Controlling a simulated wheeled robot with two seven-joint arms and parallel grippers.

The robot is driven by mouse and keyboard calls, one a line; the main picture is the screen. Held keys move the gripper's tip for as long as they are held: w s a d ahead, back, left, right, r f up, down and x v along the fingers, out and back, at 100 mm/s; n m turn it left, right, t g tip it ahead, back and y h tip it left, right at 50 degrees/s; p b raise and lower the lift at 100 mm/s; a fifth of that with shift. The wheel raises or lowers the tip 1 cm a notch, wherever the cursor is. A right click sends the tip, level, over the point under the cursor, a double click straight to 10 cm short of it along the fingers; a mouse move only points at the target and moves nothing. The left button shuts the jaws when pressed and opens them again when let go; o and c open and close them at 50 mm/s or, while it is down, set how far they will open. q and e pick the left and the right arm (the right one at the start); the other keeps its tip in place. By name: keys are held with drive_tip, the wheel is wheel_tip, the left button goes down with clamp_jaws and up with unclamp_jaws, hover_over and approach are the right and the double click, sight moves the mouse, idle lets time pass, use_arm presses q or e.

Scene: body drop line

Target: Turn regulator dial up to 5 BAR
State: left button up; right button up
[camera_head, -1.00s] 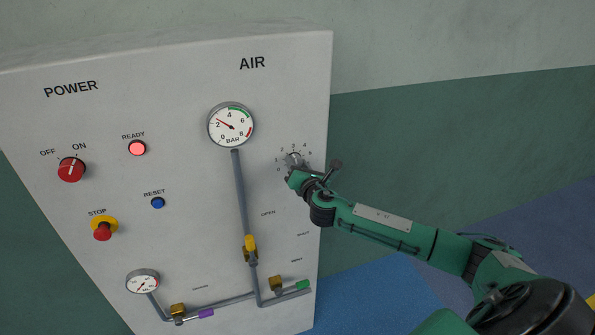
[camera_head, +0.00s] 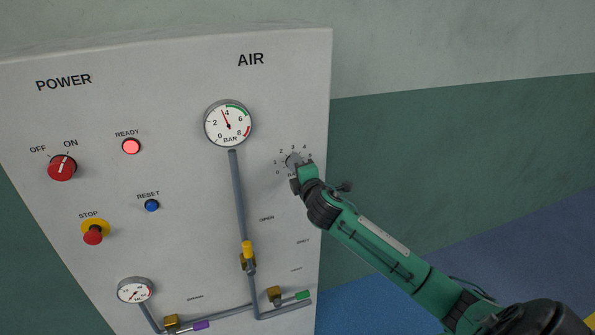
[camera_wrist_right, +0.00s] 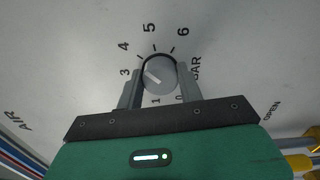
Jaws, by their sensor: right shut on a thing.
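The regulator dial (camera_head: 292,159) is a small grey knob with a number scale on the panel's right side. In the right wrist view the dial (camera_wrist_right: 160,75) has a white mark pointing up-left, roughly between 3 and 4. My right gripper (camera_head: 297,171) is shut on the dial, a finger on each side of it in the wrist view (camera_wrist_right: 160,84). The large pressure gauge (camera_head: 228,124) has its needle between 2 and 4, close to 4. My left gripper is not in view.
The AIR panel also carries a grey pipe (camera_head: 238,195), a yellow-handled valve (camera_head: 248,256), a green-handled valve (camera_head: 300,295) and a purple handle (camera_head: 201,325). At left are a red power switch (camera_head: 62,167) and a stop button (camera_head: 94,233). Space right of the panel is open.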

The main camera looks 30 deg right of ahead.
drive_tip(key=shift+f+m+b, duration=0.1)
drive_tip(key=shift+m+b, duration=0.4)
drive_tip(key=shift+m, duration=3)
drive_tip(key=o, duration=1)
drive_tip(key=b+v, duration=0.4)
drive_tip(key=v, duration=1)
